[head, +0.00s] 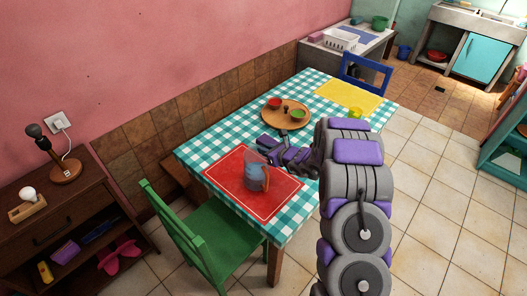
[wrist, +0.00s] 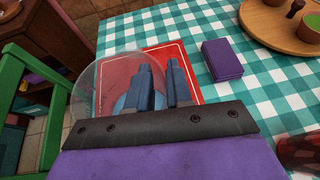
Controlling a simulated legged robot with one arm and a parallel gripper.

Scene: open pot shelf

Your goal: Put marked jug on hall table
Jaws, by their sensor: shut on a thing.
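The clear jug (head: 254,176) with a blue marking shows over the red mat on the checked dining table. In the wrist view the jug (wrist: 98,82) is a large clear round shape left of the jaws. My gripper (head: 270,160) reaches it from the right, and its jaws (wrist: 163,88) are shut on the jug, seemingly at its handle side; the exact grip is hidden. I cannot tell if the jug's base touches the mat. A dark wooden table (head: 28,216) with a drawer and lower shelf, seemingly the hall table, stands at the far left.
The dark table holds a lamp (head: 62,165) and a wooden block with a white bulb (head: 28,194); bare top lies between them. A green chair (head: 205,240) stands between the two tables. A round tray (head: 268,119) with bowls and a purple stack (wrist: 222,60) lie nearby.

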